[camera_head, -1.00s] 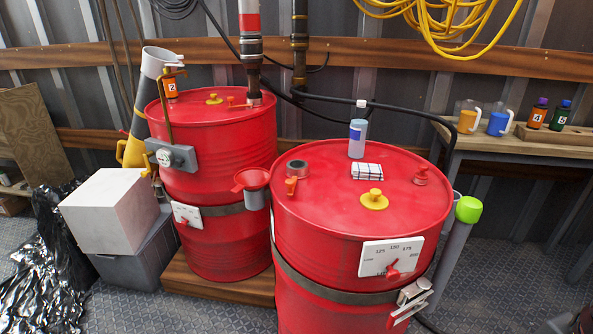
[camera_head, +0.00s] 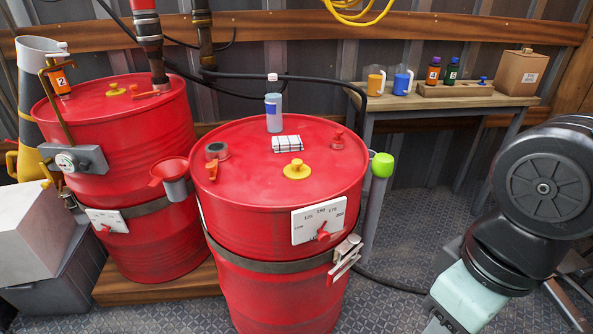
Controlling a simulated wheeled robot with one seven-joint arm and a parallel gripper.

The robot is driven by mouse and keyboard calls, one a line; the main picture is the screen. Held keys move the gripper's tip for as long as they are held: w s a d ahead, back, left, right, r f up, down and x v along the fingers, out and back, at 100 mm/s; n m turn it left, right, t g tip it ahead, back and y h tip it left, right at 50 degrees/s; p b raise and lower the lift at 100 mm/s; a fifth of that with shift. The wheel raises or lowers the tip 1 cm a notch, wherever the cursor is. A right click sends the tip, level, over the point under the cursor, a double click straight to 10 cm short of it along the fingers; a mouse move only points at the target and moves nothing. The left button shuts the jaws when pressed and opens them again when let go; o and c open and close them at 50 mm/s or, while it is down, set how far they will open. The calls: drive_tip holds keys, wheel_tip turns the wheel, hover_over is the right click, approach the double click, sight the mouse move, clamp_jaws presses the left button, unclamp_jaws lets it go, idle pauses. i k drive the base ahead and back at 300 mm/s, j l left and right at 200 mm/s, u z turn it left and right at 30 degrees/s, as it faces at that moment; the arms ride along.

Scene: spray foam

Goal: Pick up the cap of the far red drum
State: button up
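The far red drum (camera_head: 150,140) stands at the left on a wooden pallet. A small yellow cap (camera_head: 115,90) sits on its top, left of the pipe fitting. The near red drum (camera_head: 265,195) stands in the middle and has its own yellow cap (camera_head: 296,169) on top. My arm shows at the lower right, well away from both drums; it runs down out of the bottom edge, and my gripper is not visible.
An orange bottle marked 2 (camera_head: 60,80) stands on the far drum. A wooden bench (camera_head: 440,101) holds jugs and small bottles at the back right.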

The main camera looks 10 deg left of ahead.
sight(298, 170)
drive_tip(key=i+j+u, duration=0.25)
drive_tip(key=i, duration=0.3)
drive_tip(key=i+j+u, duration=0.15)
drive_tip(key=i+u, duration=0.15)
drive_tip(key=i, duration=0.25)
